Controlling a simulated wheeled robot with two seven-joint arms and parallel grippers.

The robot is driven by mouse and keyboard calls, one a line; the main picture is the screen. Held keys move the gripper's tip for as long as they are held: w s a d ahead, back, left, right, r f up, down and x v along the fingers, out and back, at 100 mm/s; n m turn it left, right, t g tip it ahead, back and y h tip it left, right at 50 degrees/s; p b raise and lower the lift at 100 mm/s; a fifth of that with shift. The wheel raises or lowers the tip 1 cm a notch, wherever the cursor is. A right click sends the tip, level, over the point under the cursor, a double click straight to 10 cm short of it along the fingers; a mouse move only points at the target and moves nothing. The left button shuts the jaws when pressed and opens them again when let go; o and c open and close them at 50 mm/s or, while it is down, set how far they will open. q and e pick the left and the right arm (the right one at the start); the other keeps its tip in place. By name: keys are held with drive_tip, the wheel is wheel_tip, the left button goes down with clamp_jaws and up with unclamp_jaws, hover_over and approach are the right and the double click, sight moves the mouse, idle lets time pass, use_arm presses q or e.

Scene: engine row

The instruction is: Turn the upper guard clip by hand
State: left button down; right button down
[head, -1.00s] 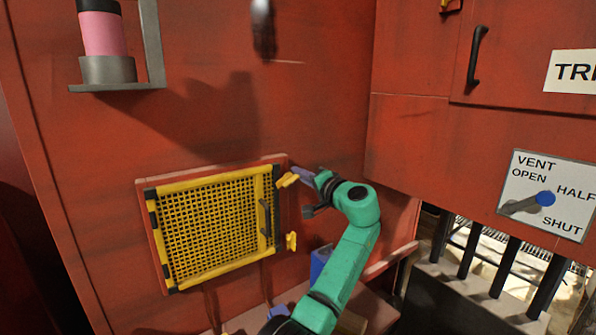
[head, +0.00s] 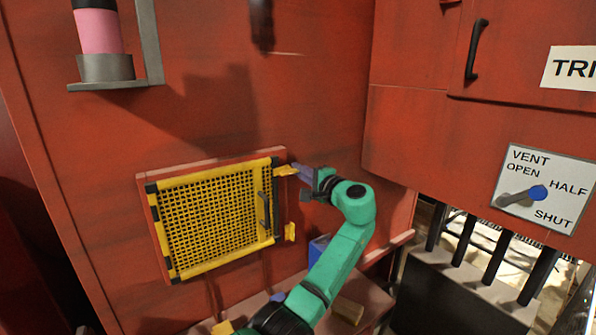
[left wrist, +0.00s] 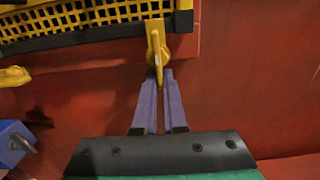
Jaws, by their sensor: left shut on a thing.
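The yellow upper guard clip (head: 284,171) sits at the upper right corner of the yellow mesh guard (head: 185,186) in the head view. It lies nearly level there. My left gripper (head: 307,175) reaches it from the right, with its purple fingers shut on the clip's outer end. In the left wrist view the clip (left wrist: 156,44) shows between the fingertips of the left gripper (left wrist: 160,76), beside the guard's dark edge (left wrist: 80,38). The lower yellow clip (head: 290,231) is at the guard's lower right. My right gripper is not in view.
A black handle (head: 264,210) stands out from the guard's right side. A blue object (head: 318,249) is below and partly behind my arm. A pink canister (head: 97,32) sits on a bracket at upper left. A vent lever plate (head: 550,205) is at right.

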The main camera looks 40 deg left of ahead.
use_arm(q)
drive_tip(key=shift+d+f, duration=0.1)
drive_tip(key=shift+f, duration=0.35)
drive_tip(key=c, duration=1)
unclamp_jaws()
drive_tip(key=shift+d+r, duration=0.1)
drive_tip(key=shift+d, duration=0.05)
drive_tip(key=shift+w+d+r, duration=0.15)
drive_tip(key=shift+r, duration=0.05)
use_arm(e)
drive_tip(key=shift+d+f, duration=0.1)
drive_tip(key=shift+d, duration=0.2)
